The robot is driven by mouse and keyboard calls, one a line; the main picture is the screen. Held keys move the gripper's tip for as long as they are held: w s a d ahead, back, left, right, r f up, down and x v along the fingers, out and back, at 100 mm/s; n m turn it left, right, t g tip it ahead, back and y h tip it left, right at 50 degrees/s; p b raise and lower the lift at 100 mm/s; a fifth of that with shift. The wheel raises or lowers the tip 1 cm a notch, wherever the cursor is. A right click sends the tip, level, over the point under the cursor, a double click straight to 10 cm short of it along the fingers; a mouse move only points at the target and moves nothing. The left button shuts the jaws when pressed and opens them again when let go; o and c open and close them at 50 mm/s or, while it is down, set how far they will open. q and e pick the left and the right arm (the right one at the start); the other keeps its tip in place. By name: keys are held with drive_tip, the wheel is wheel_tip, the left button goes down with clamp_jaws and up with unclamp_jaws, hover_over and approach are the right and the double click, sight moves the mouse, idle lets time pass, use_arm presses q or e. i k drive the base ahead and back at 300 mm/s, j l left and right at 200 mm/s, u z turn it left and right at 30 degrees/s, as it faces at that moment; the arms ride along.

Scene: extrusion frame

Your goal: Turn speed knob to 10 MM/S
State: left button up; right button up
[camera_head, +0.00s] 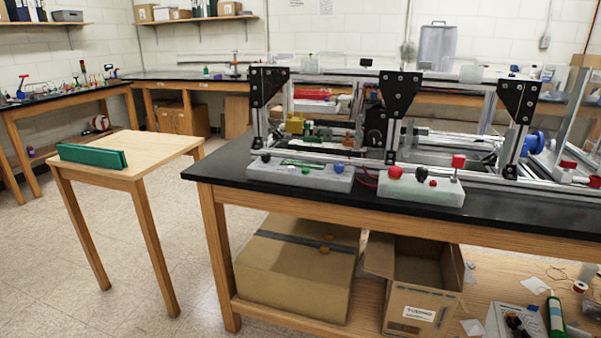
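An extrusion frame (395,85) with black brackets stands on the black-topped bench (225,165). Two pale control boxes sit at its front edge. The left box (312,180) carries dark knobs, a blue button (338,168) and a small green panel (302,163). The right box (408,190) carries a red knob (395,172), a dark knob (421,174) and a taller red part (458,161). The markings are too small to read, so I cannot tell which is the speed knob or its setting. Neither of my grippers is in view.
A small wooden table (145,150) with a green object (92,156) stands left of the bench, with floor between. Cardboard boxes (300,270) sit on the bench's lower shelf. Open floor (110,312) lies at the front left. Red knobs (567,166) show at the far right.

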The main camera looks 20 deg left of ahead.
sight(265, 157)
drive_tip(key=i+j+u, duration=0.4)
drive_tip(key=i+j, duration=0.65)
